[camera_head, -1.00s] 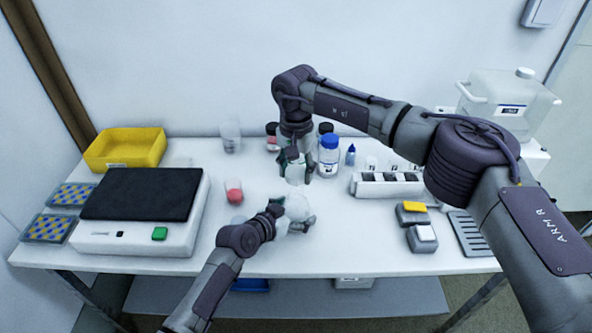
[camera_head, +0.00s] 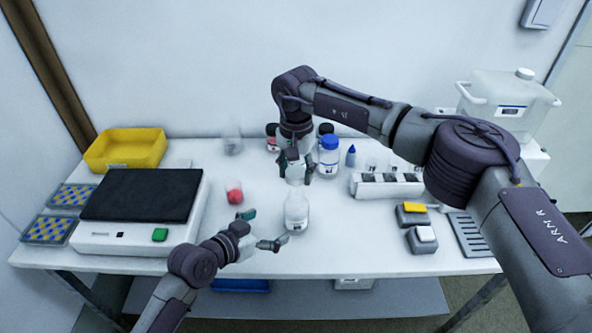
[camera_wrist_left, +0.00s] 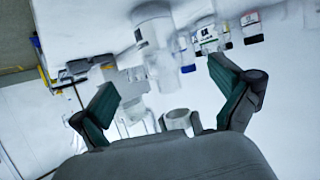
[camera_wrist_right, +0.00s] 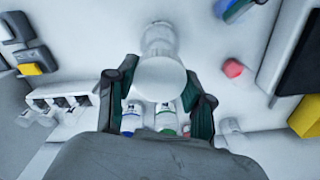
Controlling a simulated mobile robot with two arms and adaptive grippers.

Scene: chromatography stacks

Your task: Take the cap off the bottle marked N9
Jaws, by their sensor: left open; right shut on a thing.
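A clear-white bottle (camera_head: 297,214) stands upright on the table in front of my right gripper; its marking cannot be read. My right gripper (camera_head: 297,170) points down and is shut on a white cap (camera_wrist_right: 160,78), directly above the bottle. In the left wrist view the cap (camera_wrist_left: 178,118) looks apart from the bottle (camera_wrist_left: 166,55), with a gap between them. My left gripper (camera_head: 262,229) is open and empty, just left of and nearer than the bottle, not touching it.
A blue-capped bottle (camera_head: 329,156) and dark-capped bottles stand behind. A white vial rack (camera_head: 386,187) is to the right. The front middle of the table is free.

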